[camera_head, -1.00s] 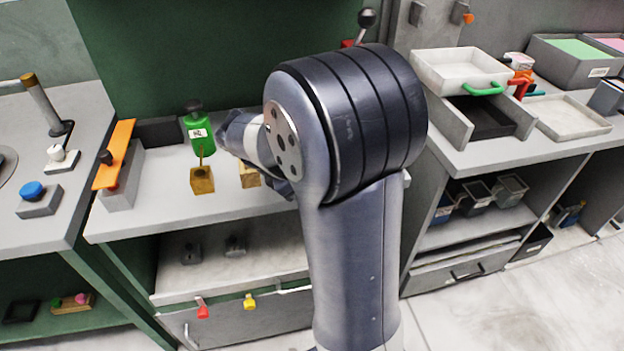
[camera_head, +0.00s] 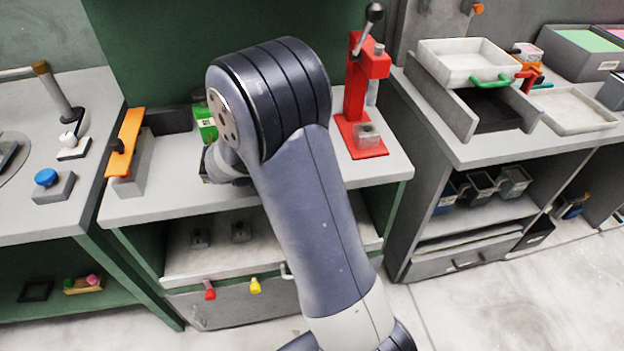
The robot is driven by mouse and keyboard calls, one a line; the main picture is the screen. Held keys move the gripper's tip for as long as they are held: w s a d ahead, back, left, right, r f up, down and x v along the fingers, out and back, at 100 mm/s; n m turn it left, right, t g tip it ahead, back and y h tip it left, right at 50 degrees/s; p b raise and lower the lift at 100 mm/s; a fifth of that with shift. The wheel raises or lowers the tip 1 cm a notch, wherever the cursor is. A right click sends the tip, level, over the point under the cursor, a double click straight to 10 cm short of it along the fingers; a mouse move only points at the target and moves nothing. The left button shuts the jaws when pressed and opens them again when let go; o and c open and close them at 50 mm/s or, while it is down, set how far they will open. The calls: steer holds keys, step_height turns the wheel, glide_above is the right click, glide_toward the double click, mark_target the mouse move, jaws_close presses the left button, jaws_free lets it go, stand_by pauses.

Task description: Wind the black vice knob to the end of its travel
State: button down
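My arm crosses the middle of the head view. Its wrist end reaches over the grey bench in front of the green object (camera_head: 206,122), which is partly covered. My gripper does not show; the arm hides it. I cannot pick out a vice for certain. Black knobs in view are the ball (camera_head: 375,12) on the lever of the red press (camera_head: 358,100) and the dark knob (camera_head: 116,146) on the orange bar (camera_head: 130,135). The red press stands upright at the bench's right end, with a small clear grey block on its base.
A blue button box (camera_head: 50,187) and a white-knobbed lever (camera_head: 70,142) are on the left bench. White trays (camera_head: 463,62) stand on the right bench. The bench front beside the arm is clear.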

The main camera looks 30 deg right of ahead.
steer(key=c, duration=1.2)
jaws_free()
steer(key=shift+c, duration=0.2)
